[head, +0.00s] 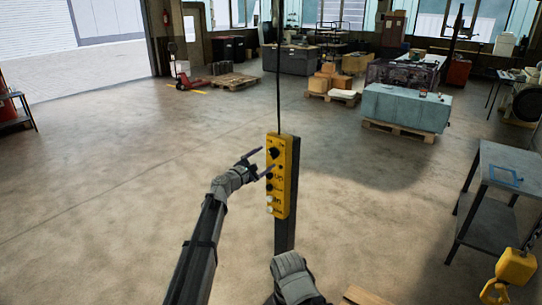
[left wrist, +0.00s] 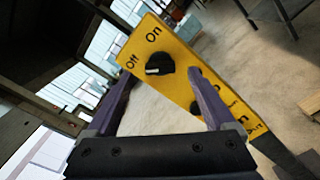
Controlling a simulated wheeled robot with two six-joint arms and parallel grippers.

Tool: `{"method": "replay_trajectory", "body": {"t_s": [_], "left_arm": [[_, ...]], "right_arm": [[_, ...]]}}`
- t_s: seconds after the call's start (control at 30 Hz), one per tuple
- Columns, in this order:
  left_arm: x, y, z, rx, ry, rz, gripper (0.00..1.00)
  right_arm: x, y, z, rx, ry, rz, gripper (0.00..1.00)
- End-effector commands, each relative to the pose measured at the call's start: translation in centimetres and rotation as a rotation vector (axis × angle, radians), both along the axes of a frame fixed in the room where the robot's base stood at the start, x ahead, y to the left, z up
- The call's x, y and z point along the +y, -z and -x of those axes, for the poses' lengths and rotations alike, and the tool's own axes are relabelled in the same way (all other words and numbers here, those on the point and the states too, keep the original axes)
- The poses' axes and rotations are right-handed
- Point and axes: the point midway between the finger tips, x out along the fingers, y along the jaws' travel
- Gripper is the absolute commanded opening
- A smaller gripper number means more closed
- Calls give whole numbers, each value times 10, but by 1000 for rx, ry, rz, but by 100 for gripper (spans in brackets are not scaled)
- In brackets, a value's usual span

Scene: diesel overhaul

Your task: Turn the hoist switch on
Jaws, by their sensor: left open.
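The yellow hoist control box (head: 283,178) hangs on a black cable in the middle of the head view. Its black rotary switch (head: 274,153) is near the top. In the left wrist view the switch (left wrist: 160,60) sits by the printed words "Off" and "On", with its white mark on the side toward "Off". My left gripper (head: 262,162) is open at the left of the box, its fingers pointing at the switch. In the left wrist view the fingers (left wrist: 163,82) are apart below the switch, one on each side; contact cannot be told.
Several buttons run down the box below the switch. A yellow hook block (head: 514,268) is at the lower right, near a grey metal table (head: 510,165). A blue-covered pallet load (head: 405,108) stands behind. The floor left of the box is clear.

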Motion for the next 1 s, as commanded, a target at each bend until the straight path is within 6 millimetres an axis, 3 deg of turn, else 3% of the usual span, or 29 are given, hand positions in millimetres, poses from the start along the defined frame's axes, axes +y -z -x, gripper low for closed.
{"method": "replay_trajectory", "body": {"t_s": [0.23,0.57,1.0], "left_arm": [[-23,0,-34,-1,1,-1,88],[-28,0,-38,0,1,-1,88],[-28,0,-38,0,1,-1,40]], "right_arm": [[0,0,0,0,0,0,50],[0,0,0,0,0,0,50],[0,0,0,0,0,0,50]]}}
